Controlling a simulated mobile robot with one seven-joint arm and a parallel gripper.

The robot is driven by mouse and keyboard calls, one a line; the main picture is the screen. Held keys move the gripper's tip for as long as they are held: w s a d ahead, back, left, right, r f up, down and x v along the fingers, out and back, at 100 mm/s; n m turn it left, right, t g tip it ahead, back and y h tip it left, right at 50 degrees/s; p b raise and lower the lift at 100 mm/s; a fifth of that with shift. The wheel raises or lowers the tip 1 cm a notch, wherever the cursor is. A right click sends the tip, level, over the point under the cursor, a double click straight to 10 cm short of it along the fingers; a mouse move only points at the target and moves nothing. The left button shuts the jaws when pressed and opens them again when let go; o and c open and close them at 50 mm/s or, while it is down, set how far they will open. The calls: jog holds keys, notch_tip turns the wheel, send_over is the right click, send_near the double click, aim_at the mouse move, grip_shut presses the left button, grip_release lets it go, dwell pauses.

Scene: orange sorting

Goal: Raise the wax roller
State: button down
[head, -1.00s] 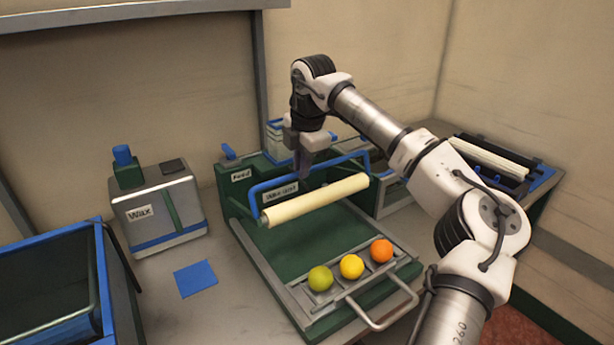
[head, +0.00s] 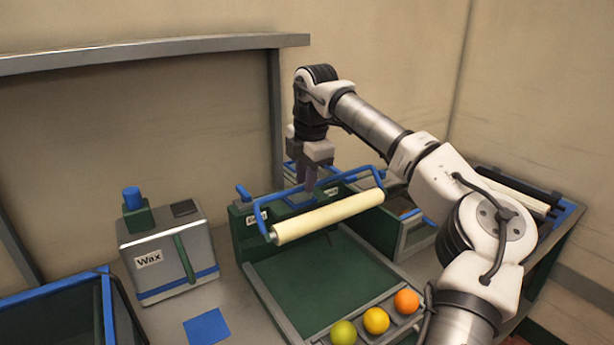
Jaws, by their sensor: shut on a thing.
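The wax roller (head: 330,217) is a cream cylinder on a blue frame with a blue handle bar (head: 345,181). It hangs above the green tray of the waxing station (head: 310,270), clear of the tray floor and level with the top of the back panel. My gripper (head: 308,187) points down at the middle of the handle bar and is shut on it. The fingertips are small and partly merge with the bar. A green (head: 343,333), a yellow (head: 376,321) and an orange fruit (head: 406,302) sit in a row at the tray's front.
A grey wax container (head: 168,250) with a blue cap stands left of the station. A blue square (head: 206,327) lies on the table before it. A blue-rimmed bin (head: 55,287) is at lower left. Another roller unit (head: 510,190) stands at far right, behind my arm.

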jog(key=shift+w+a+r, duration=0.35)
jog(key=shift+w, duration=0.05)
jog(key=c, duration=1.5)
grip_release()
jog(key=shift+o, duration=0.2)
jog(key=shift+w+a+f, duration=0.2)
jog(key=shift+w+a, duration=0.05)
jog(key=shift+s, duration=0.1)
jog(key=shift+d, duration=0.1)
notch_tip(320, 180, up, 14)
jog(key=s+d+b, duration=0.1)
jog(key=s+d, duration=0.1)
jog(key=shift+s+f+b, duration=0.2)
jog(key=shift+b, duration=0.1)
jog(key=shift+f, duration=0.1)
